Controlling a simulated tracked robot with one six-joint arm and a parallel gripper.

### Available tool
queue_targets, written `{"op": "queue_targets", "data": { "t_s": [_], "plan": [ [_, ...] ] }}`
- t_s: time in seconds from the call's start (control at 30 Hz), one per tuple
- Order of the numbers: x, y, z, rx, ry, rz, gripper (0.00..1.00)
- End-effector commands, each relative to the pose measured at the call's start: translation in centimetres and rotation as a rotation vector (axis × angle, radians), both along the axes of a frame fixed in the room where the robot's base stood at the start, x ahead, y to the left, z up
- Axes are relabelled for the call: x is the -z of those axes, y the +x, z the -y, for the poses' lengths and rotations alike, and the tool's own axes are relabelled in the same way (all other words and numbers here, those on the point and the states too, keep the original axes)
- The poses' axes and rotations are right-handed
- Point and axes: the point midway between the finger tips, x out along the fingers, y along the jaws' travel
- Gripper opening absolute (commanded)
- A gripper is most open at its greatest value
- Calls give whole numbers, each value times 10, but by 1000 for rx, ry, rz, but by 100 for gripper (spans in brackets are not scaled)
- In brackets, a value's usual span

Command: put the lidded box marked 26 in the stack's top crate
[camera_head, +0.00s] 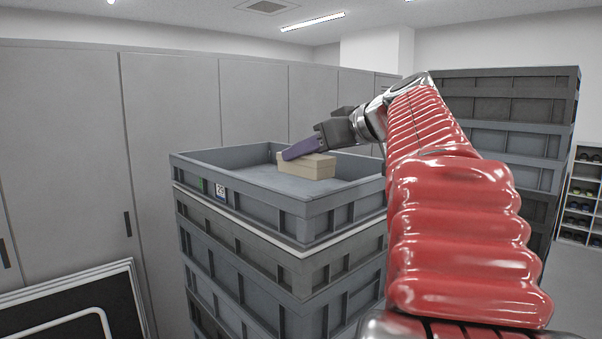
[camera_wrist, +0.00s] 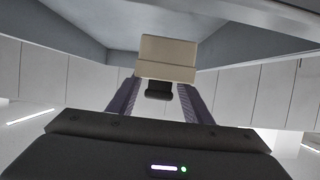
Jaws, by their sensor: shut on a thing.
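The beige lidded box (camera_head: 307,165) is inside the walls of the stack's top crate (camera_head: 265,207), towards its back. A mark 26 does not show on the faces I see. My gripper (camera_head: 300,149) reaches in from the right with its purple fingers on the box. In the wrist view the box (camera_wrist: 168,57) shows between and beyond the finger ends of my gripper (camera_wrist: 158,88). I cannot tell whether its underside touches the crate floor. The crate is grey and open, with a numbered label (camera_head: 221,192) and a green tag on its front left.
More grey crates (camera_head: 270,270) stand below the top one. Grey cabinets (camera_head: 175,150) line the back. Another tall crate stack (camera_head: 510,110) stands behind my arm at right, with a shelf (camera_head: 582,195) beyond. A dark framed board (camera_head: 75,305) is at lower left.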

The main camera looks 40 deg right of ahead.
Motion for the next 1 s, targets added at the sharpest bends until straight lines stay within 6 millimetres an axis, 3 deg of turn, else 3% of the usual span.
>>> {"op": "queue_targets", "data": {
  "t_s": [0.4,0.73,1.0],
  "plan": [
    [5,1,0,-1,0,0,20],
    [40,1,-1,-1,0,0,20],
    [46,1,-1,-2,0,0,20]
  ]
}}
